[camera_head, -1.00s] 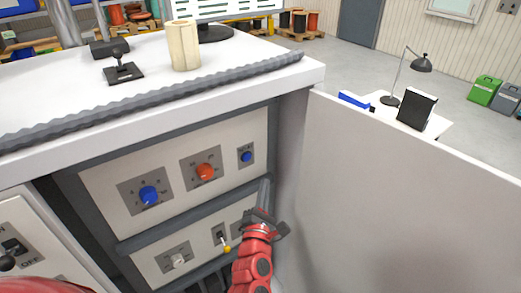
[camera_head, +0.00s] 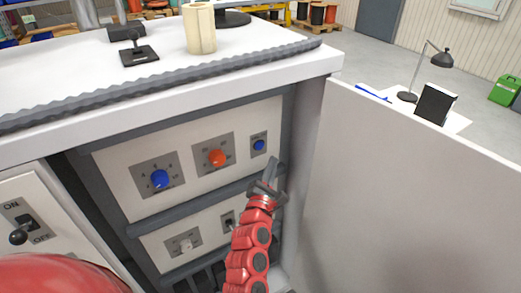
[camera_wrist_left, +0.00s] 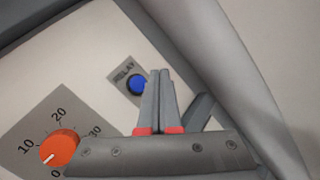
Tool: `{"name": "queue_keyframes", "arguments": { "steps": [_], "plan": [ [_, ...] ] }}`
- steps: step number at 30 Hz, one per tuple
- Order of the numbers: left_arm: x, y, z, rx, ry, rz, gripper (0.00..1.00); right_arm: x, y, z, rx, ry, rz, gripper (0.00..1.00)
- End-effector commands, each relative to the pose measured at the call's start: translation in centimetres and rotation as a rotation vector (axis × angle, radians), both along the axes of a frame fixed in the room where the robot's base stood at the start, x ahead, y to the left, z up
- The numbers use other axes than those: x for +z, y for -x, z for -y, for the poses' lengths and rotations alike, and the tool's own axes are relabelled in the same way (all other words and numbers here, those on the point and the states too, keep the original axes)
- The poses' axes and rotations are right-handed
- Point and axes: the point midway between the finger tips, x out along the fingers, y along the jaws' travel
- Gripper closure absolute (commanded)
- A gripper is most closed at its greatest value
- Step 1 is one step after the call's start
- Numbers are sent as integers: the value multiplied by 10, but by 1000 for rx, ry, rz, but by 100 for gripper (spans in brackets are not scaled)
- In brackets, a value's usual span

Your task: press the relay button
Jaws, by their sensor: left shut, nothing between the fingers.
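The relay button (camera_head: 259,145) is a round blue button on a small grey plate, at the right end of the upper panel. In the left wrist view the blue button (camera_wrist_left: 137,84) sits under the label RELAY, just left of the fingertips. My left gripper (camera_head: 273,167) is shut and empty, its tips just below and right of the button in the head view. In the wrist view the closed fingers (camera_wrist_left: 160,75) overlap the plate's right edge. I cannot tell whether they touch the panel. My right gripper is not in view.
An orange knob (camera_head: 217,158) and a blue knob (camera_head: 160,179) are left of the button. A lower panel holds a toggle switch (camera_head: 228,219) and a pale knob (camera_head: 186,244). An open cabinet door (camera_head: 400,190) stands to the right. A ridged strip edges the cabinet top.

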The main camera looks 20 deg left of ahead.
Motion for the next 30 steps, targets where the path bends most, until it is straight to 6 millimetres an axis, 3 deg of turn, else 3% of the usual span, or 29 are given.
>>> {"name": "queue_keyframes", "arguments": {
  "steps": [10,30],
  "plan": [
    [-1,-22,-29,3,-1,2,100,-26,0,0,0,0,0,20],
    [1,-25,-32,0,-1,1,100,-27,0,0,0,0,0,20]
  ]
}}
